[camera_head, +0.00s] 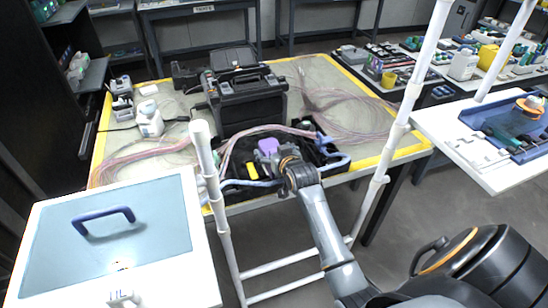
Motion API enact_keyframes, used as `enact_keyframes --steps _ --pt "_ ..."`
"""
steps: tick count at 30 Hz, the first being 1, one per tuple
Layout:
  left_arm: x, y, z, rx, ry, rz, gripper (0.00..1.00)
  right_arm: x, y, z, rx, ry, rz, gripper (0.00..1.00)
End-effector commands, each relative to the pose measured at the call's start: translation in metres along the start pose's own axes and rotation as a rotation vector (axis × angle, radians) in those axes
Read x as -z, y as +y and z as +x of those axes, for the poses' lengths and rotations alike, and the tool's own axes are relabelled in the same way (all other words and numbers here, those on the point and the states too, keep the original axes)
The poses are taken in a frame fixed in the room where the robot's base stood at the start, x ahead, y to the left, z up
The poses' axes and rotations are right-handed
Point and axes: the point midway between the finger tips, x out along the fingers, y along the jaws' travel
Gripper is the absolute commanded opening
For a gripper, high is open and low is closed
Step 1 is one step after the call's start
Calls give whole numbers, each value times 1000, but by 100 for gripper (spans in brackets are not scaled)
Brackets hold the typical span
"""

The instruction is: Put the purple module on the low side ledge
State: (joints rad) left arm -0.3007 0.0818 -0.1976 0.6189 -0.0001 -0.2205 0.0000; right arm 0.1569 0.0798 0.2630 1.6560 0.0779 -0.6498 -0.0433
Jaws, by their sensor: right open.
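The purple module (268,147) stands in the black open case area at the front middle of the workbench, with a yellow piece (252,171) next to it. My right gripper (283,159) is open, with its fingertips right at the module's near right side. It partly covers the module's lower part, and I cannot tell whether they touch. A white side ledge (463,154) with a blue tray on it is at the right. A white surface with a blue-grey panel (135,245) is at the lower left. I cannot tell which is the low ledge. My left gripper is not in view.
A black splicer machine (249,102) stands behind the module on the yellow-edged workbench (392,157). Pink fibres and a light blue tube (250,184) lie around the case. White frame posts (404,105) rise on both sides of my right arm. A white bottle (149,120) stands back left.

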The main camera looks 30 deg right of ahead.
Motion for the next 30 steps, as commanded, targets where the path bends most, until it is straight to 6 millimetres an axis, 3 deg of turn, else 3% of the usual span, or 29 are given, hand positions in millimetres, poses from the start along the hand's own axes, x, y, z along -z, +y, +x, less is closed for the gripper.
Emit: enact_keyframes --steps 5,15,16,17,25,30 --pt "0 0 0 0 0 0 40 0 0 0 0 0 0 85" --pt "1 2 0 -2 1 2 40 0 0 0 0 -1 0 18" --pt "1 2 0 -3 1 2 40 1 0 0 0 1 0 18" --pt "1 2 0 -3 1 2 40 1 0 0 0 1 0 12" --pt "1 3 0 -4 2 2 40 4 0 -2 0 2 0 12" --pt "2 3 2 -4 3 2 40 20 0 -8 -1 6 -1 12"
